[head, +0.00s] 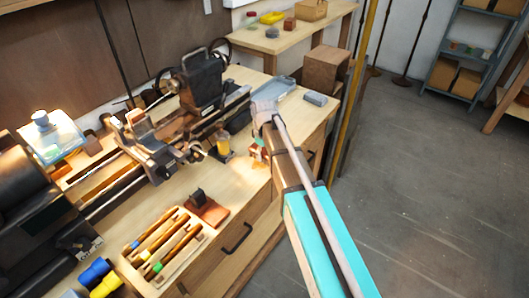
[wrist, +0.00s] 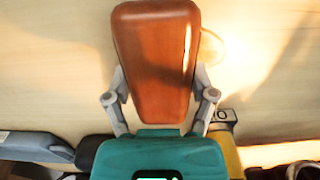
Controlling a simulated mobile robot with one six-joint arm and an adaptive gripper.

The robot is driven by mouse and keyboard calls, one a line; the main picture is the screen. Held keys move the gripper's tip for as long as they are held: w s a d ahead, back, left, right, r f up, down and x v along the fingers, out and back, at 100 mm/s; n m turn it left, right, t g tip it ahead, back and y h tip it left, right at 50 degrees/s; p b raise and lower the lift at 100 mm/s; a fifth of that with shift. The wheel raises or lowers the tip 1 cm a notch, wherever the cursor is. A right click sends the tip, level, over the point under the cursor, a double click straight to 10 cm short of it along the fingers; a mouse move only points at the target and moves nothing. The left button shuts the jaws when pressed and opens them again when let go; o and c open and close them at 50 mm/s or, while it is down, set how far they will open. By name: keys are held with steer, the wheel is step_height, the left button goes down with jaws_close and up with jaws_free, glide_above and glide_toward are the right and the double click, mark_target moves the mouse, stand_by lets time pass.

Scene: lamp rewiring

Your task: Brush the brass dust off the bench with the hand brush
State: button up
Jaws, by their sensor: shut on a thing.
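My gripper (wrist: 162,105) is shut on the hand brush (wrist: 155,60), with one finger on each side of its glossy reddish-brown wooden body. The brush's bristles are hidden in the wrist view. In the head view my gripper is small and partly hidden by my arm, with a bit of the brush (head: 257,156) showing at the bench's right part. The pale wooden bench (wrist: 60,70) fills the wrist view behind the brush. I cannot make out brass dust clearly in either view. The height of the brush above the bench cannot be told.
A dark lathe (head: 200,85) runs along the bench's back. A yellow-filled jar (head: 223,148) stands left of my gripper. A reddish block with a black part (head: 208,208) and a tray of wooden-handled tools (head: 165,245) lie nearer.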

mark_target(251, 168)
steer(key=shift+s+a+f, duration=0.15)
steer(key=shift+s+a, duration=0.95)
steer(key=shift+s, duration=0.3)
steer(key=shift+s, duration=0.1)
steer(key=shift+s+a, duration=1)
steer(key=shift+s, duration=0.15)
steer(key=shift+w+a, duration=0.1)
steer(key=shift+a, duration=0.05)
steer(key=shift+w+a, duration=0.1)
steer(key=shift+a, duration=0.15)
steer(key=shift+w, duration=0.1)
